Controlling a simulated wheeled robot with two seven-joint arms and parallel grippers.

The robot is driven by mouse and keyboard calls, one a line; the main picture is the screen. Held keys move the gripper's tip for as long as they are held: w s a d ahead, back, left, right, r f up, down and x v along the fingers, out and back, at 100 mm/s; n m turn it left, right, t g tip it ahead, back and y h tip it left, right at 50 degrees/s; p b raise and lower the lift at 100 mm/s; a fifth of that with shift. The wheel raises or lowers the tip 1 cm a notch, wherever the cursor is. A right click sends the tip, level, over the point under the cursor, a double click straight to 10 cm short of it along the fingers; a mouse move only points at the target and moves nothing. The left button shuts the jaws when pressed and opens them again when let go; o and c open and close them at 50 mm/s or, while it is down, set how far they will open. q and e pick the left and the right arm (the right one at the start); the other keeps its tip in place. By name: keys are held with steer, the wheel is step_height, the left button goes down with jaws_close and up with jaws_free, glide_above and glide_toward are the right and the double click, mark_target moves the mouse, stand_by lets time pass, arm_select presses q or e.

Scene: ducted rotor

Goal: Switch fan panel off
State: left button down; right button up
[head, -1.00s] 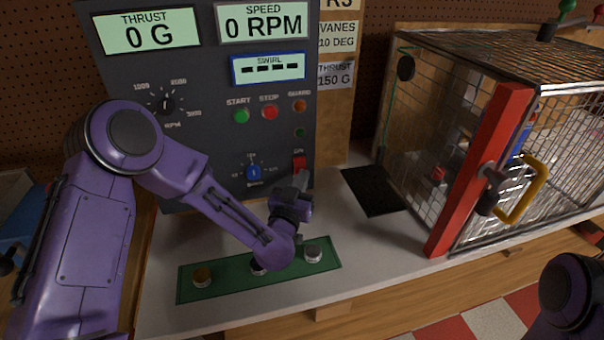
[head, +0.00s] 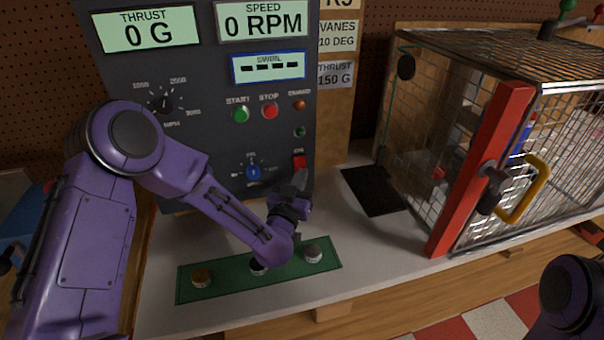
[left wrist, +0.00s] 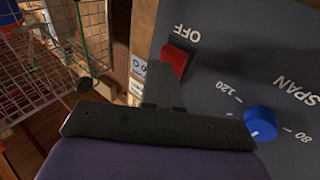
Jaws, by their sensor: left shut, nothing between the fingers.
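The dark grey fan panel (head: 215,135) stands upright at the back of the bench. Its displays read 0 G and 0 RPM. The red rocker switch (head: 299,162) is at its lower right, with a label above it. In the left wrist view the red switch (left wrist: 175,64) shows beside an upside-down OFF label. My left gripper (head: 301,179) is shut and empty, just in front of and below the switch. In the left wrist view its fingers (left wrist: 160,76) overlap the switch's edge; I cannot tell whether they touch. My right gripper is out of view.
A blue span knob (head: 253,173) is left of the switch. Green START (head: 241,115) and red STOP (head: 270,111) buttons sit above. A green strip (head: 228,284) with round pieces lies below my left arm. A wire cage (head: 570,165) with a red post stands right.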

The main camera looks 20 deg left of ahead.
arm_select(q)
steer(key=shift+w+a+f, duration=0.15)
steer(key=shift+w+a, duration=0.05)
steer(key=shift+w, duration=0.05)
steer(key=shift+s+d, duration=0.1)
stand_by(0.5)
steer(key=shift+s+d+r, duration=0.4)
steer(key=shift+s, duration=0.2)
steer(key=shift+s+d+r+p, duration=0.15)
steer(key=shift+s+d+r, duration=0.25)
steer(key=shift+s, duration=0.25)
steer(key=shift+s+d+r+p, duration=0.1)
steer(key=shift+s+d+r, duration=0.2)
steer(key=shift+s+d, duration=0.25)
steer(key=shift+s+d+r+p, duration=0.15)
steer(key=shift+s+d+r, duration=0.2)
steer(key=shift+s, duration=0.35)
